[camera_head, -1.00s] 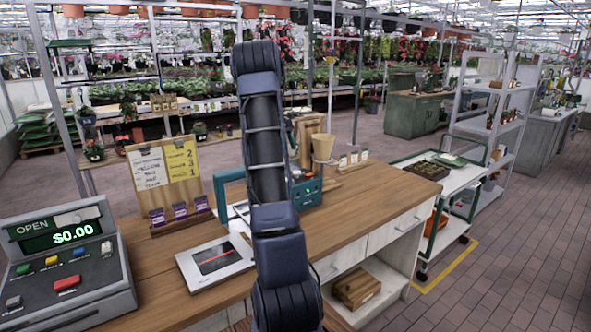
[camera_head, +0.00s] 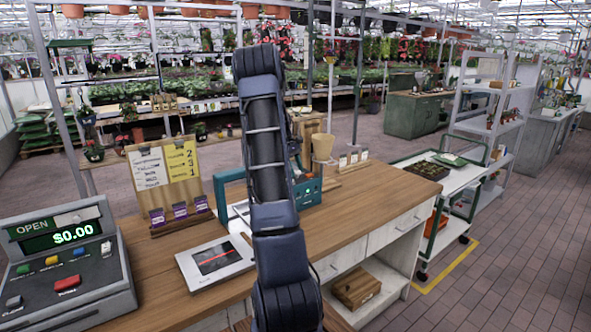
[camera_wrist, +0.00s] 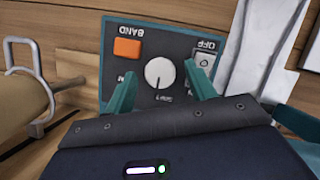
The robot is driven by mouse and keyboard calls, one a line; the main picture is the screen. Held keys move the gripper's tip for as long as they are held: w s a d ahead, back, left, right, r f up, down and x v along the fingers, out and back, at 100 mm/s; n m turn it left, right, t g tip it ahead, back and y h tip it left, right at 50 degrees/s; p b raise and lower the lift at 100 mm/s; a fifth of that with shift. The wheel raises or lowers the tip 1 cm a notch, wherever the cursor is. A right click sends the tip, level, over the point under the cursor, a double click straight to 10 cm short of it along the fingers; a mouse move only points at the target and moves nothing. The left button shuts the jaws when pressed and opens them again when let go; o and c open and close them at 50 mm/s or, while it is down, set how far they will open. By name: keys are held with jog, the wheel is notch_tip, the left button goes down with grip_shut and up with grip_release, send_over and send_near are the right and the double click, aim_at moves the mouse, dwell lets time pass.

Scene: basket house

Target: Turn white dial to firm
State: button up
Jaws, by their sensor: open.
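The white dial (camera_wrist: 159,73) is a round knob with a dark pointer line, on a dark grey panel in the wrist view. Lettering by it appears upside down and is too small to read surely. My gripper (camera_wrist: 158,82) has two teal fingers, spread apart on either side of the dial and not visibly touching it. The panel belongs to a teal device (camera_head: 307,190) on the counter, partly hidden behind my arm in the head view. An orange button (camera_wrist: 127,47) marked BAND and a light switch (camera_wrist: 205,59) marked OFF flank the dial.
A wooden counter (camera_head: 345,215) carries a cash register (camera_head: 65,262), a flat tablet-like device (camera_head: 215,261) and a sign board (camera_head: 165,178). In the wrist view, a metal loop and tan roll (camera_wrist: 22,100) lie left of the panel, and white sheets (camera_wrist: 262,45) lie right.

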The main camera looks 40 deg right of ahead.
jog(key=c, duration=1)
jog(key=shift+o, duration=0.2)
jog(key=m, duration=0.2)
jog(key=m+y, duration=0.1)
jog(key=m, duration=0.1)
jog(key=m+y, duration=0.1)
jog(key=m, duration=0.1)
jog(key=shift+d, duration=0.3)
jog(key=m+y, duration=0.2)
jog(key=m, duration=0.2)
jog(key=shift+d+m, duration=0.15)
jog(key=shift+m, duration=0.25)
jog(key=shift+m+t+y, duration=0.4)
jog(key=shift+m+t, duration=0.1)
jog(key=shift+m, duration=0.7)
